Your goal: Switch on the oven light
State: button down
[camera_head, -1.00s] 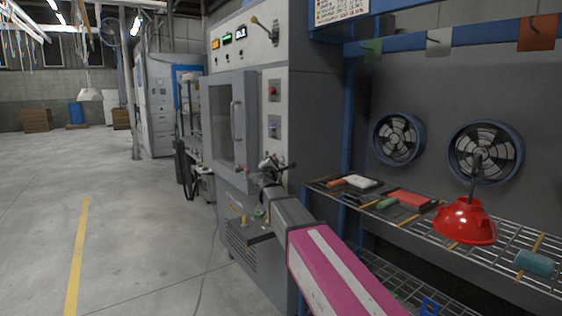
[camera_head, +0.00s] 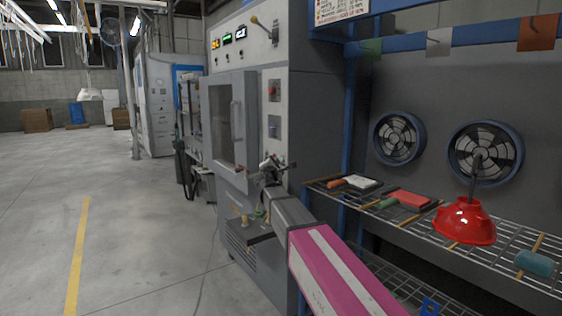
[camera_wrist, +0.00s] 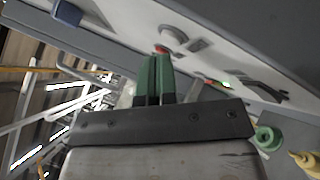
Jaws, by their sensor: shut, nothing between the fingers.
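The oven is a tall grey cabinet (camera_head: 250,110) left of centre in the head view. Its windowed door (camera_head: 228,125) looks closed. A sloped top panel has displays (camera_head: 228,38) and a yellow-tipped lever (camera_head: 262,28); a red button (camera_head: 272,88) is on the narrow front strip. My gripper (camera_head: 270,165) is in front of the cabinet, low beside the door. In the wrist view its green fingers (camera_wrist: 155,80) are shut and empty, pointing toward a pale panel with a red-marked grey knob (camera_wrist: 178,42) and a small green light (camera_wrist: 227,84). I cannot tell which control is the light switch, or whether the fingers touch the panel.
A wire shelf (camera_head: 510,265) with tools stands to the right, below two wall fans (camera_head: 398,138). The concrete floor (camera_head: 130,220) to the left is open.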

jog(key=shift+w+d, duration=0.15)
jog(key=shift+d, duration=0.15)
dwell(0.4)
jog(key=shift+s+a, duration=0.25)
jog(key=shift+a, duration=0.2)
jog(key=s+a, duration=0.1)
jog(key=a, duration=0.1)
jog(key=s+a, duration=0.2)
jog(key=a, duration=0.1)
jog(key=shift+s, duration=0.2)
dwell(0.5)
